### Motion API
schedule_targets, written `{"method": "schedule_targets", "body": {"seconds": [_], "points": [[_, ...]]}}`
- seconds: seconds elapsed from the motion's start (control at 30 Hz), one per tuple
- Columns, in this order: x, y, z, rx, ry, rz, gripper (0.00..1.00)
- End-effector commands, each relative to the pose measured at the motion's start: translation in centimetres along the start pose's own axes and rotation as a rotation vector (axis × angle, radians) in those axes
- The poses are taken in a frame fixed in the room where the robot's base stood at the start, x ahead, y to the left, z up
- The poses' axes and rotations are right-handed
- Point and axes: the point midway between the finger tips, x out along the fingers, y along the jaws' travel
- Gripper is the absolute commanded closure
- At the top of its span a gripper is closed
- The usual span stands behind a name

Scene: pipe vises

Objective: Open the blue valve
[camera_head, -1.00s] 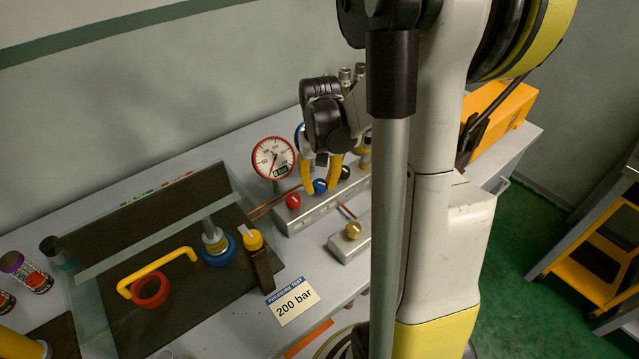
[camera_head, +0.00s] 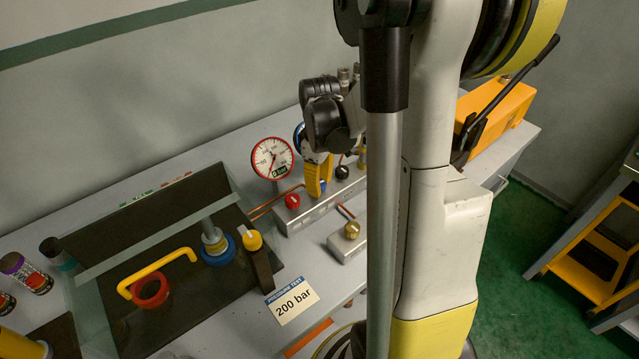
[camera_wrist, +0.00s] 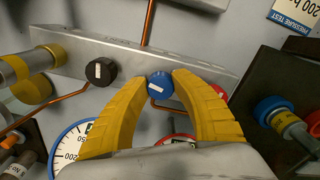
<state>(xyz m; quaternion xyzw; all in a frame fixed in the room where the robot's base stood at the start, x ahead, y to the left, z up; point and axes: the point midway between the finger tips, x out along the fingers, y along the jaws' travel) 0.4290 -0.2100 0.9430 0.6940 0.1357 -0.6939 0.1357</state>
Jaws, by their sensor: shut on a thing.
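The blue valve knob (camera_wrist: 160,87) sits on the grey manifold block (camera_wrist: 130,58) in the wrist view, with a white line on its face. My gripper (camera_wrist: 161,78) has its two yellow fingers on either side of the knob, shut on it. In the head view my gripper (camera_head: 318,180) is over the manifold (camera_head: 310,214), between the red knob (camera_head: 292,201) and the black knob (camera_head: 343,172). There the fingers mostly hide the blue knob. The black knob also shows in the wrist view (camera_wrist: 101,72), to the left of the blue one.
A red-rimmed gauge (camera_head: 272,159) stands left of my gripper, and a blue-rimmed gauge (camera_wrist: 70,150) is close by. A smaller block with a brass knob (camera_head: 351,230) lies in front. A "200 bar" sign (camera_head: 292,301) and a glass-walled test box (camera_head: 150,237) are to the left.

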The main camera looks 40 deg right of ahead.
Motion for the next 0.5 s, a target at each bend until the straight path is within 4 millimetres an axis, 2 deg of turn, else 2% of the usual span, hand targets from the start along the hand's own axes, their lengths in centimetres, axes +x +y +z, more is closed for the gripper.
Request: {"method": "schedule_targets", "body": {"seconds": [0.2, 0.5], "points": [[0.05, -0.01, 0.05, -0.087, -0.001, -0.001, 1.00], [0.05, 0.01, 0.05, -0.126, -0.001, -0.001, 1.00]]}}
